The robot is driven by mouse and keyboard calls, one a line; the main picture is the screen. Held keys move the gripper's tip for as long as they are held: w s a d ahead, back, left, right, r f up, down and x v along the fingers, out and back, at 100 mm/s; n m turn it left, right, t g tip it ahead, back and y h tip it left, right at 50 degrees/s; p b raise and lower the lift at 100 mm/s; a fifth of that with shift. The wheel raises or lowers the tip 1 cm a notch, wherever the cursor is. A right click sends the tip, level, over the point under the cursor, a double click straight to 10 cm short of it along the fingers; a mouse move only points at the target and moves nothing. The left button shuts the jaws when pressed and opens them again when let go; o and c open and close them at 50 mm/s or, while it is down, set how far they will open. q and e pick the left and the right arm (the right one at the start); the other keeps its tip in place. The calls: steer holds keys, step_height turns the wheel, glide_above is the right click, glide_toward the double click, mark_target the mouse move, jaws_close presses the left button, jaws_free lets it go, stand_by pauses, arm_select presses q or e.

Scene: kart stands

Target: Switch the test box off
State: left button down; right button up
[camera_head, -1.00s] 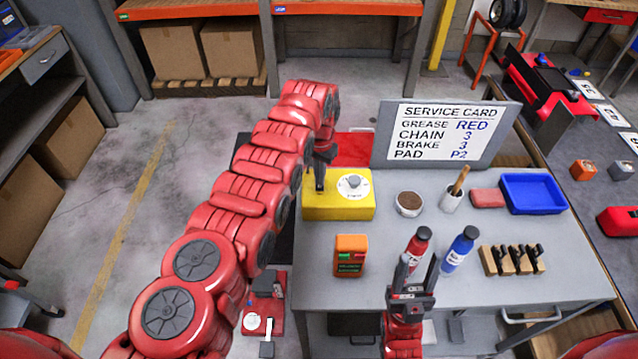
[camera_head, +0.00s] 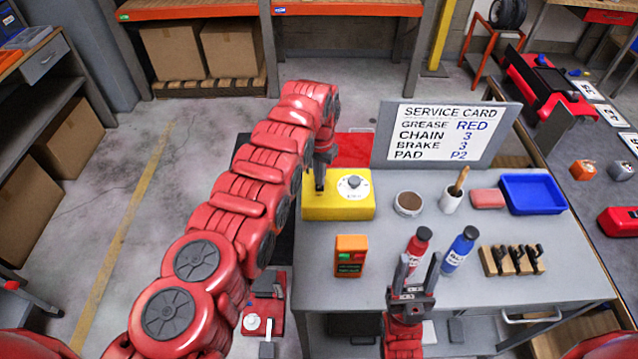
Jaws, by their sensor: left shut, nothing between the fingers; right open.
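A yellow box (camera_head: 338,208) with a grey knob on a white dial (camera_head: 354,186) stands at the table's back left. An orange box (camera_head: 351,243) with a dark panel and a small green patch stands in front of it. I cannot read a label naming either as the test box. My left gripper (camera_head: 320,187) is shut and empty, pointing down at the left part of the yellow box's top; whether it touches is unclear, and it hides what lies beneath. My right gripper (camera_head: 412,276) is open and empty at the table's front, below the red bottle.
A red bottle (camera_head: 417,248) and a blue bottle (camera_head: 460,249) stand near my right gripper. A service card (camera_head: 447,133) stands behind. A brown-filled cup (camera_head: 408,203), a blue tray (camera_head: 533,194) and a wooden rack (camera_head: 512,260) are on the table.

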arm_select(q)
steer(key=shift+f+b, duration=1)
steer(key=shift+b, duration=0.05)
stand_by(0.9)
steer(key=shift+s+r, duration=0.1)
steer(key=shift+r, duration=0.05)
steer(key=shift+w+r+p, duration=0.2)
steer(key=shift+r+p, duration=0.75)
steer(key=shift+p, duration=0.1)
step_height(320, 180, up, 3)
steer(key=shift+s+p, duration=0.1)
steer(key=shift+p, duration=1.05)
steer(key=shift+r+p, duration=0.45)
steer(key=shift+r, duration=0.5)
